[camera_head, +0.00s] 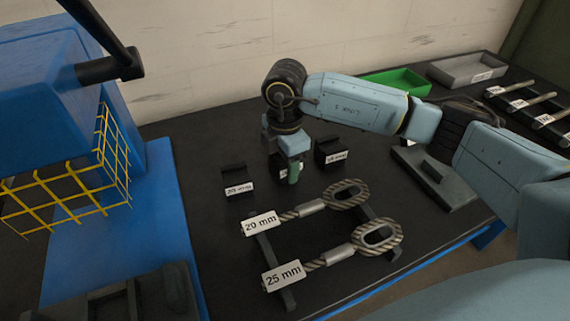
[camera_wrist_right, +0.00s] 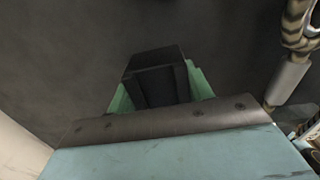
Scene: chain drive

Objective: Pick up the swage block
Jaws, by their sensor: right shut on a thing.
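My right gripper (camera_head: 289,172) points down at the middle of a row of dark swage blocks. It is shut on the middle swage block (camera_head: 283,175), whose pale label is partly covered by the fingers. In the right wrist view the dark block (camera_wrist_right: 158,80) sits between the green fingertips of the right gripper (camera_wrist_right: 160,92). I cannot tell whether the block touches the table. Another swage block (camera_head: 237,182), labelled 20 mm, stands to the left, and a third labelled block (camera_head: 331,152) stands to the right. My left gripper is not in view.
Two looped wire ropes with tags, 20 mm (camera_head: 259,224) and 25 mm (camera_head: 284,276), lie on a dark rack in front. A blue machine with a yellow mesh guard (camera_head: 115,155) stands left. A green tray (camera_head: 398,80) and a grey tray (camera_head: 465,70) are at the back right.

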